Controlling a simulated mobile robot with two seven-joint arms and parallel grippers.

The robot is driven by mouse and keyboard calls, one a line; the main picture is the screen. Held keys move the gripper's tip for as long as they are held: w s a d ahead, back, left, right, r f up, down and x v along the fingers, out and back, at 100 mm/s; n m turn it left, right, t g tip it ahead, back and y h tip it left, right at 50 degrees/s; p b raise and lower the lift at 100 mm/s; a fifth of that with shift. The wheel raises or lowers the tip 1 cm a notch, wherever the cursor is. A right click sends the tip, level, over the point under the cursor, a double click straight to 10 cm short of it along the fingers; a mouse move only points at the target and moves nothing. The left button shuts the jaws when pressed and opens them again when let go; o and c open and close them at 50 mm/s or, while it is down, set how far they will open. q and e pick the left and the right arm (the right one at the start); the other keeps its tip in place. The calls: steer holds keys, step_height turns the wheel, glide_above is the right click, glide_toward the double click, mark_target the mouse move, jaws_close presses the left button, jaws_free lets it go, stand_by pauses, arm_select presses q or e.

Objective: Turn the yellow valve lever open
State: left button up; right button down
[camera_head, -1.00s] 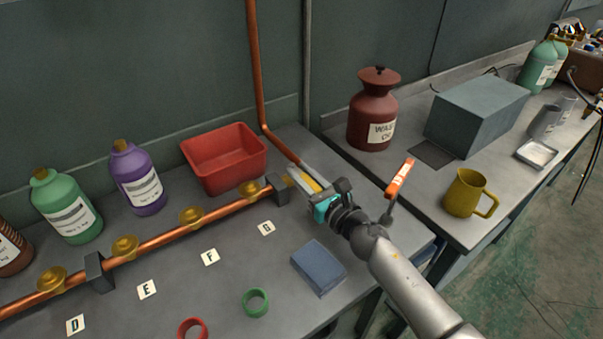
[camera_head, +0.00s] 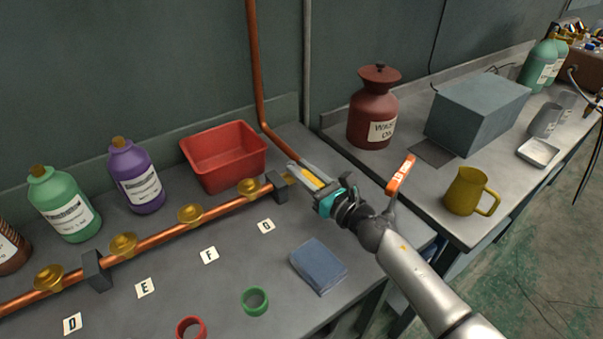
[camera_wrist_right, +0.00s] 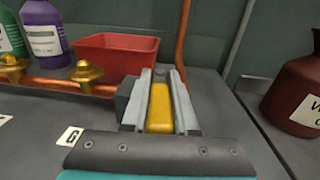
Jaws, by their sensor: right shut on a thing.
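The yellow valve lever (camera_head: 312,181) is at the right end of the copper pipe, past the black pipe bracket (camera_head: 277,186). My right gripper (camera_head: 308,178) is shut on the lever, with one finger along each side. In the right wrist view the yellow lever (camera_wrist_right: 160,108) lies between the two grey fingers (camera_wrist_right: 161,100), pointing away from the wrist. The valve body under the lever is mostly hidden by the fingers. My left gripper is not in view.
A red bin (camera_head: 224,156) stands behind the pipe. Brass fittings (camera_head: 190,214) line the pipe to the left. A waste oil jar (camera_head: 373,110) stands right.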

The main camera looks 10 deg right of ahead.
steer(key=shift+w+d+f+n+g+y+b, duration=0.15)
steer(key=shift+n+g+y+b, duration=0.25)
steer(key=shift+y+b, duration=0.2)
steer(key=shift+w+d+r+n+g+y+b, duration=0.1)
steer(key=shift+n+g+y+b, duration=0.2)
steer(key=shift+n+y+b, duration=0.25)
steer(key=shift+y, duration=0.35)
steer(key=c, duration=0.7)
jaws_free()
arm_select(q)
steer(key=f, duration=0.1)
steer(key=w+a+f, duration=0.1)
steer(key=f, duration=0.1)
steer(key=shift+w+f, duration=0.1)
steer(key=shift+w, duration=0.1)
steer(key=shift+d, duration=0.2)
arm_select(e)
steer(key=shift+s, duration=0.1)
